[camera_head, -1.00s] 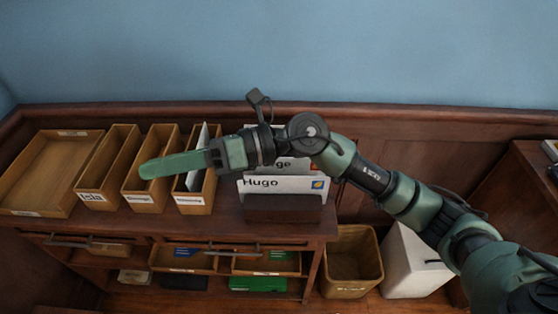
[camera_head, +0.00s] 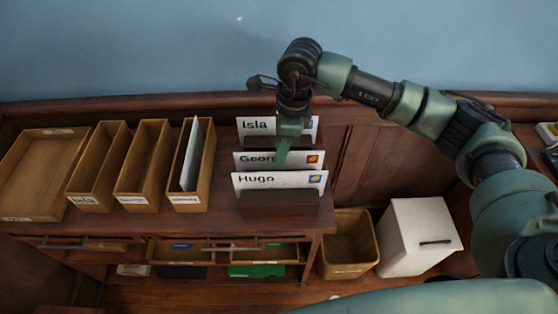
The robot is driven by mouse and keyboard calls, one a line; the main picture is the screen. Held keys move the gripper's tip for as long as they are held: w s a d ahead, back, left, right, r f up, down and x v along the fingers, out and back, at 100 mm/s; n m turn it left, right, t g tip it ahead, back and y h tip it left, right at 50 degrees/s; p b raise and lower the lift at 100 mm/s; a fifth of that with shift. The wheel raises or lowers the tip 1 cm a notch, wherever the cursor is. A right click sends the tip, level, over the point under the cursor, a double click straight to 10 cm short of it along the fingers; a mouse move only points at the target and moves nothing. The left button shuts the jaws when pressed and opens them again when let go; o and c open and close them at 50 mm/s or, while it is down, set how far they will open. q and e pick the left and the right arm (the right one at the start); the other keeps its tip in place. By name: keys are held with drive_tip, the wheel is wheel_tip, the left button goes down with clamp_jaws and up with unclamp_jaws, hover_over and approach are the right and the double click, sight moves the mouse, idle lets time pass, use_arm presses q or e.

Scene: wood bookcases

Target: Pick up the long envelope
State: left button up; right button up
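Several white envelopes stand upright in a dark wood rack (camera_head: 280,198) on the cabinet top. The one marked Hugo (camera_head: 255,180) is in front, the one marked George (camera_head: 245,160) behind it, and the one marked Isla (camera_head: 255,126) at the back. I cannot tell for sure which is the long one. My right gripper (camera_head: 283,160) points down over the George envelope and hides part of its name. Whether its fingers are open or touching the envelope does not show. My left gripper is not in view.
Narrow wooden bins stand left of the rack; the Isla bin (camera_head: 83,200) looks empty, and the rightmost bin (camera_head: 187,200) holds a white envelope. A flat wooden tray (camera_head: 30,216) is at the far left. A wooden wastebasket (camera_head: 348,269) and white box (camera_head: 420,235) stand on the floor at right.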

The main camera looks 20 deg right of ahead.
sight(279, 166)
drive_tip(key=shift+a+f, duration=0.2)
drive_tip(key=shift+f, duration=0.8)
clamp_jaws()
idle(0.7)
